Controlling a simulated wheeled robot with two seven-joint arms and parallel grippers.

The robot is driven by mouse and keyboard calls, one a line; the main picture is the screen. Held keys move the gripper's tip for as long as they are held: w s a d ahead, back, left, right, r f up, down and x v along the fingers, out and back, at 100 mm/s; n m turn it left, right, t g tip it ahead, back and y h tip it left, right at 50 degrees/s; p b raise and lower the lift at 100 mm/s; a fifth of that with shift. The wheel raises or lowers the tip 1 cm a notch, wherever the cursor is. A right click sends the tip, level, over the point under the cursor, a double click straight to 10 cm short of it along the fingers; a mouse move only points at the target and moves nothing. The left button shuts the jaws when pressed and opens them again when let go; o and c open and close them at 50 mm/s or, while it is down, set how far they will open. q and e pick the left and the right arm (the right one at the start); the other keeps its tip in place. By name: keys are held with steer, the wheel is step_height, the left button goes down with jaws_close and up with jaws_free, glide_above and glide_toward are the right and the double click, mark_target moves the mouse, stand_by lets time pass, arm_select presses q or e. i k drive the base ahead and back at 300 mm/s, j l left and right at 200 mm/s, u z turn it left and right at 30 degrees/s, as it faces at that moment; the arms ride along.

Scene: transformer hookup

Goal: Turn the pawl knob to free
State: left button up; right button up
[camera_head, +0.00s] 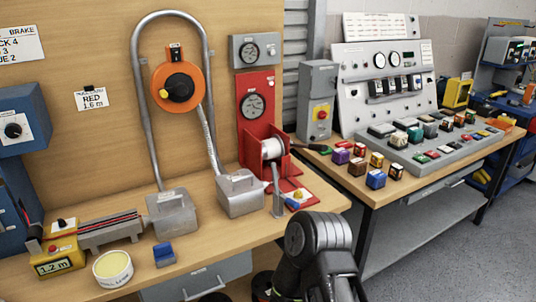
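I cannot tell for certain which part is the pawl knob. A red winch stand (297,178) with a white drum (273,148) stands at the right end of the wooden bench. A small yellow knob on a blue block (296,199) sits on its base plate, beside a grey lever (277,192). My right gripper (338,290) is low in front of the bench, apart from the winch and cut off by the bottom edge. My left gripper is out of view.
Two grey clamp blocks (240,193), a bent grey tube (139,110), a yellow gauge box (56,262), a round tub (113,268) and a blue block (164,254) occupy the bench. A second table (440,178) with small coloured blocks and a control panel stands right.

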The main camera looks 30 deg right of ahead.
mark_target(298, 194)
steer(key=z, duration=2.45)
steer(key=i+j, duration=0.7)
